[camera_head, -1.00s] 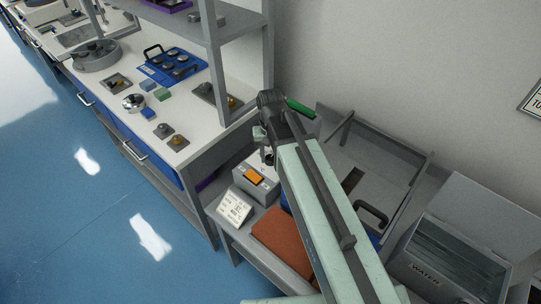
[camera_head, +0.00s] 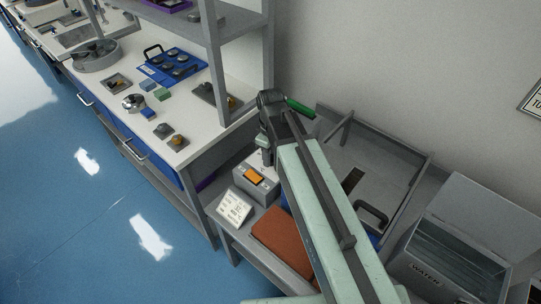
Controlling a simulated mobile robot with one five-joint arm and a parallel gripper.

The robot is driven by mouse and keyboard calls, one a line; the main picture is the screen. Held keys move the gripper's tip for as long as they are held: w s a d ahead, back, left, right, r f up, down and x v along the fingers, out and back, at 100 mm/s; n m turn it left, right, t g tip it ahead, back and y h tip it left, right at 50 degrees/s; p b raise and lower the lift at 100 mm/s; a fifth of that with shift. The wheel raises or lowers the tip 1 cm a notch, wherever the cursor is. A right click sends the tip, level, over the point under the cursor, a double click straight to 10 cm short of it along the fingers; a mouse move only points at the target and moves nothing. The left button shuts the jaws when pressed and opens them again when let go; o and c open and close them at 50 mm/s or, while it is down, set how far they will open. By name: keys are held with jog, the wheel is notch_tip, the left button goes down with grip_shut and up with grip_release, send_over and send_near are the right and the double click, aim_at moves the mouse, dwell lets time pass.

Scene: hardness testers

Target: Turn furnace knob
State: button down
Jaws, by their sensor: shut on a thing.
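A small grey control box (camera_head: 256,183) with an orange panel (camera_head: 254,175) stands on the low bench, in the middle of the view. My gripper (camera_head: 267,157) is at the top rear of this box, pointing down. It is shut on what appears to be the furnace knob. The knob itself is hidden by my gripper and wrist, so I cannot see its angle.
A white label card (camera_head: 234,207) leans in front of the box. A reddish-brown block (camera_head: 283,233) lies right of it, partly under my arm. A grey open tray (camera_head: 390,157) and a water tank (camera_head: 452,262) are further right. A shelf post (camera_head: 217,75) stands left.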

jog(key=shift+n, duration=2.2)
jog(key=c, duration=0.9)
grip_release()
jog(key=shift+r, duration=0.1)
notch_tip(320, 180, up, 8)
jog(key=p, duration=0.8)
jog(key=shift+f, duration=0.2)
